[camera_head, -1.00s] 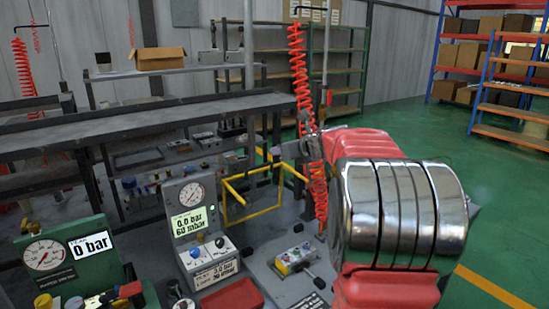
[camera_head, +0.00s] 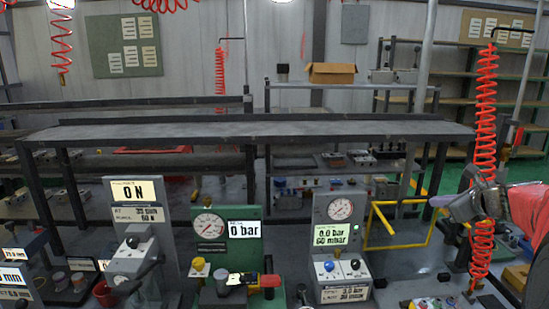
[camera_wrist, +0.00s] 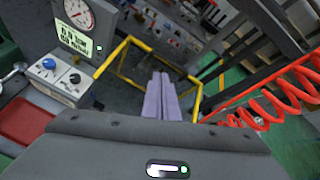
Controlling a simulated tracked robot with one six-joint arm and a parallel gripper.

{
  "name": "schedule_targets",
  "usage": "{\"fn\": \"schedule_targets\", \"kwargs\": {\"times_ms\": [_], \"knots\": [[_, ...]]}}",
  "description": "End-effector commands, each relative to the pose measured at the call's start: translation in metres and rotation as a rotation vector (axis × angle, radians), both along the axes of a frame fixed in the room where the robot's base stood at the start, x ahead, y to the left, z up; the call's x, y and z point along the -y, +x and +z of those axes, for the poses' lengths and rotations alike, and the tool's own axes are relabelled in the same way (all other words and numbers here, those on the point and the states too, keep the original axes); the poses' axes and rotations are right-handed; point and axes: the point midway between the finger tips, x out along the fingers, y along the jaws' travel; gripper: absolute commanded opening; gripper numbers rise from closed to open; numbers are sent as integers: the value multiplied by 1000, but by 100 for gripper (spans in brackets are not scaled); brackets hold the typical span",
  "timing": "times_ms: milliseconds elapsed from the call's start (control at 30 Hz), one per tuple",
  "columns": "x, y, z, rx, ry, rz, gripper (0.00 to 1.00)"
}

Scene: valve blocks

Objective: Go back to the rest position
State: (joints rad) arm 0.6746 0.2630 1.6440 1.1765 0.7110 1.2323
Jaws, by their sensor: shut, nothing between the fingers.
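My gripper (camera_head: 436,202) is at the right of the head view, pointing left, with my red arm behind it. In the wrist view its two pale purple fingers (camera_wrist: 160,80) lie side by side, shut and empty. In that view they lie over the yellow frame (camera_wrist: 193,88), but I cannot tell the gap between them. The yellow frame (camera_head: 374,225) is left of the gripper in the head view.
A grey gauge panel (camera_head: 340,240), a green panel (camera_head: 225,240) reading 0 bar and a grey ON panel (camera_head: 140,235) line the front. A red coiled hose (camera_head: 486,90) hangs close to my gripper. A long dark bench (camera_head: 250,130) stands behind.

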Motion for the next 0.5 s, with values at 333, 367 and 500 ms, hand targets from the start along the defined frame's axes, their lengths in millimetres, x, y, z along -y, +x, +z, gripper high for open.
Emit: {"fn": "schedule_targets", "kwargs": {"times_ms": [333, 367, 500], "knots": [[-81, -82, -69, -200, -574, 541, 0], [-91, -91, -72, -211, -626, 600, 0], [-132, -130, -85, -248, -833, 850, 0]]}}
